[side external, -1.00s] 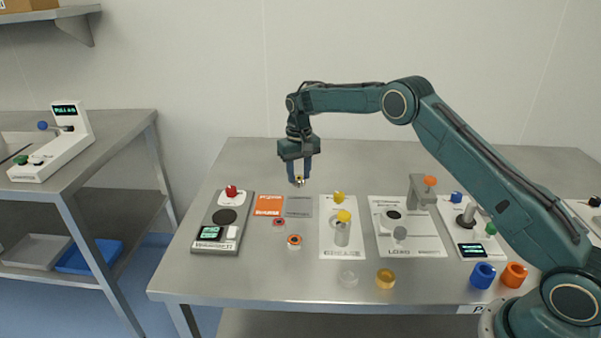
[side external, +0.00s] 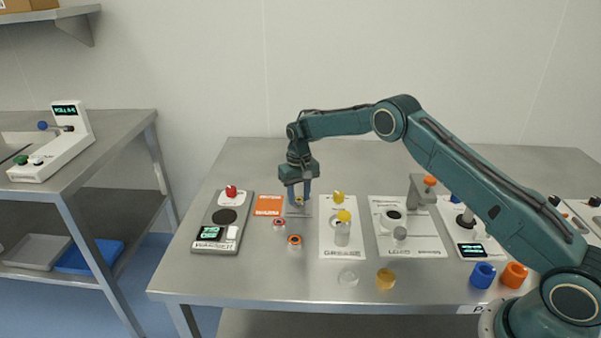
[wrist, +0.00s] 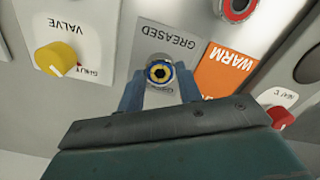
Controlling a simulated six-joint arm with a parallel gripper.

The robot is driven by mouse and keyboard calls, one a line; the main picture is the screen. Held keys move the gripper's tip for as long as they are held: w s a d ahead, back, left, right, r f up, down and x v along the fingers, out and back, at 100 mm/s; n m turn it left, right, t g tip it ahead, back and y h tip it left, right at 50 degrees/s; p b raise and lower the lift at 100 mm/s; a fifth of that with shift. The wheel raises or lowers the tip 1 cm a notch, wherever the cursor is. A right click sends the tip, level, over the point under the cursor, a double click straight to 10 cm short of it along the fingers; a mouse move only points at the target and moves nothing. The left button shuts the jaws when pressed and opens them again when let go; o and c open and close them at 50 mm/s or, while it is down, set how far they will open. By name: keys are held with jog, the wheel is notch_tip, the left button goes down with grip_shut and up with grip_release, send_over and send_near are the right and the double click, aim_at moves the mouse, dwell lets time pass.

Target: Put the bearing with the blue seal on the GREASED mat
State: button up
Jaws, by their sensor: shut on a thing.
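My gripper (side external: 299,201) is shut on the bearing with the blue seal (wrist: 160,73), with one finger on each side of it. In the wrist view the bearing shows a blue ring inside a metallic rim with a dark centre. The grey GREASED mat (wrist: 165,25) lies directly behind the bearing in that view. In the side view my gripper is low over the mat (side external: 297,213) and hides part of it. I cannot tell whether the bearing touches the mat.
The orange WARM mat (side external: 267,205) lies beside the grey one. Two red-sealed bearings (side external: 279,224) (side external: 294,241) are in front. A device with a red knob (side external: 231,191) stands left. The valve panel with a yellow knob (wrist: 55,60) is on the other side.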

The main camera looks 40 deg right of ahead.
aim_at(299, 200)
jog(key=shift+f, duration=0.2)
jog(key=o, duration=1)
jog(key=shift+r, duration=0.1)
jog(key=shift+r, duration=6.05)
